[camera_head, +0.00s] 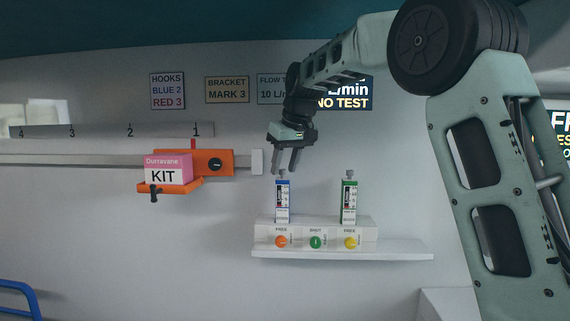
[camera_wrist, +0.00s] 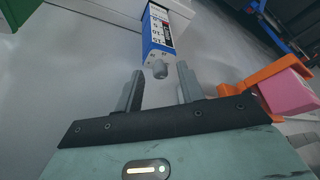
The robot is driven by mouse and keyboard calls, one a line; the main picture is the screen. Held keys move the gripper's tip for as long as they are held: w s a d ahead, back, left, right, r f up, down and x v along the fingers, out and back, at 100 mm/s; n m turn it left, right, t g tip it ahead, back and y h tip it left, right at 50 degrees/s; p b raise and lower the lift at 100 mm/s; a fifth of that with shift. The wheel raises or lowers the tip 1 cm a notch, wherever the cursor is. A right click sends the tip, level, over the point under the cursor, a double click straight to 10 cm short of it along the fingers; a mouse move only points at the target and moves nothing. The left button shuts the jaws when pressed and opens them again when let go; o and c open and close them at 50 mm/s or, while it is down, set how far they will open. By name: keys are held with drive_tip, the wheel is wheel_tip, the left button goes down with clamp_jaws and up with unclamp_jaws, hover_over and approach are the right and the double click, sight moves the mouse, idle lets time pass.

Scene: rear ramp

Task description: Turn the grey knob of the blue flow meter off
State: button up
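The blue flow meter (camera_head: 282,200) stands upright on the white stepped shelf, left of a green one. Its grey knob (camera_head: 282,175) is on its top end. In the wrist view the blue flow meter (camera_wrist: 158,32) shows at the top centre, and its grey knob (camera_wrist: 160,70) lies ahead of and between my fingertips. My gripper (camera_head: 285,172) points down just above the meter with its fingers apart. In the wrist view my gripper (camera_wrist: 160,80) is open, and no contact with the knob shows.
The green flow meter (camera_head: 349,202) stands to the right. Orange, green and yellow round knobs are on the front of the white shelf (camera_head: 400,255). An orange rail bracket (camera_head: 215,163) carries a pink-and-white KIT box (camera_head: 168,170) at left. Wall signs hang behind my arm.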

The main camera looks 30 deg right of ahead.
clamp_jaws()
drive_tip(key=shift+d+r+n+p, duration=0.1)
drive_tip(key=shift+n+p, duration=0.3)
drive_tip(key=shift+p, duration=0.05)
unclamp_jaws()
drive_tip(key=v, duration=0.7)
drive_tip(key=shift+r, duration=0.2)
